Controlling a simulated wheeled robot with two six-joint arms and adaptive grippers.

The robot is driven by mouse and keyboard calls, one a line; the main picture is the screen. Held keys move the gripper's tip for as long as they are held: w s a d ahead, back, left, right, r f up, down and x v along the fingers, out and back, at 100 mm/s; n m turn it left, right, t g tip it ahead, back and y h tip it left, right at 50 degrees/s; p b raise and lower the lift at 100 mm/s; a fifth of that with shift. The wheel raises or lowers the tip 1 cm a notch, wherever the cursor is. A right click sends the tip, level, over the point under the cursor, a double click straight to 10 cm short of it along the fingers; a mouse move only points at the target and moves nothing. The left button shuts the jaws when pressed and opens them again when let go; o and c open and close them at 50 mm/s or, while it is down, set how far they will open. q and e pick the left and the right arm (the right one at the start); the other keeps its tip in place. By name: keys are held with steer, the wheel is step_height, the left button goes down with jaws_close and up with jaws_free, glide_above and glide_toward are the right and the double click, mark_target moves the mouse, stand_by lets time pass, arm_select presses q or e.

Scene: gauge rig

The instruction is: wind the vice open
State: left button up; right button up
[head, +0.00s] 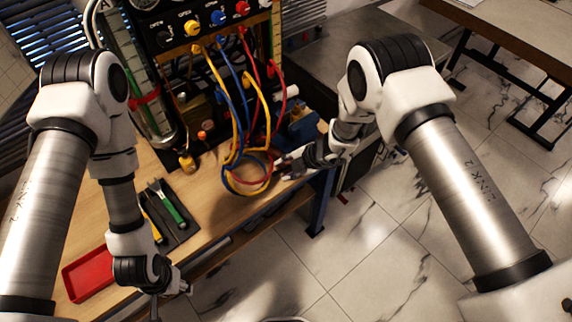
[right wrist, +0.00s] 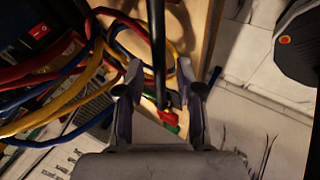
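The blue vice (head: 303,127) sits at the right end of the wooden bench, partly hidden by my right wrist. My right gripper (head: 284,167) is at the bench's front right corner, just in front of the vice and beside the hose loops. In the right wrist view its two fingers (right wrist: 160,88) stand apart. A dark bar (right wrist: 158,60), perhaps the vice handle, runs between them without filling the gap; contact is unclear. A small red and green piece (right wrist: 168,120) shows between the fingers. My left gripper (head: 182,289) hangs at the bench's front left; its fingers are too small to read.
Blue, yellow and red hoses (head: 240,140) hang from the gauge panel (head: 205,25) and loop close to my right gripper.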

steer(key=shift+w+f, duration=0.1)
steer(key=shift+w, duration=0.05)
jaws_close()
step_height(320, 180, down, 4)
steer(key=t+h+b, duration=0.1)
steer(key=b, duration=0.1)
steer(key=n+t+h+b, duration=0.1)
steer(key=h+b, duration=0.1)
steer(key=shift+f, duration=0.2)
steer(key=shift+c, duration=0.9)
jaws_free()
steer(key=shift+o, duration=0.9)
steer(key=shift+a, duration=0.1)
